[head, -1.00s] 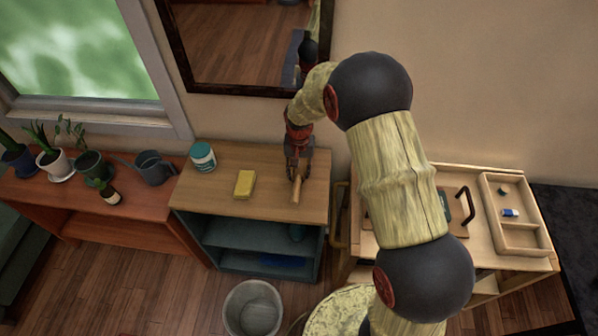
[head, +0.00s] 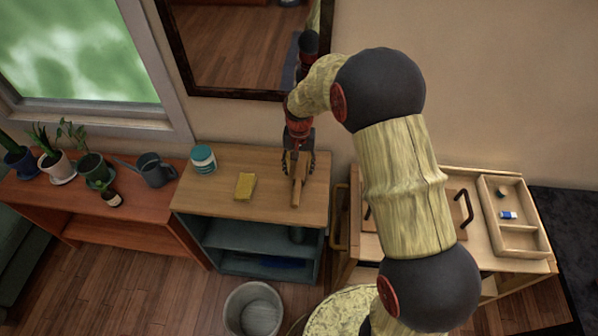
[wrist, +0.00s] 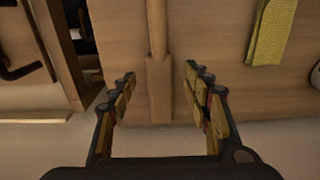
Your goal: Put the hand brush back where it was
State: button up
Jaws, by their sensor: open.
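The hand brush (head: 297,191) is wooden with a thin handle and a wider block. It appears to lie on the light wooden top of the low shelf unit (head: 255,207), towards its right side, handle pointing to the front. My gripper (head: 299,166) is over the brush's block end, near the wall. In the wrist view the brush (wrist: 159,85) lies between and beyond the spread fingers of my gripper (wrist: 162,85). There is a visible gap on both sides, so the fingers do not hold it. The bristles are hidden.
A wooden cart with a divided tray (head: 518,238) is at the right. A bin (head: 253,310) stands on the floor in front. A mirror (head: 235,88) hangs behind.

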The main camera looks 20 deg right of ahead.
notch_tip(320, 180, up, 8)
jog(key=p, duration=0.1)
notch_tip(320, 180, up, 8)
jog(key=t, duration=0.1)
send_over(299, 175)
jog(key=s, duration=0.3)
jog(key=s+r+n+t, duration=0.2)
jog(key=s+r, duration=0.7)
jog(key=s+r+n+t, duration=0.1)
jog(key=s+r, duration=0.1)
jog(key=s, duration=0.6)
jog(key=s+d+r+n+t, duration=0.1)
jog(key=s+r, duration=0.2)
jog(key=s, duration=0.6)
jog(key=shift+s+r+n, duration=0.25)
jog(key=shift+r+n, duration=0.05)
jog(key=shift+r, duration=0.05)
jog(key=shift+d, duration=0.1)
jog(key=shift+c, duration=0.8)
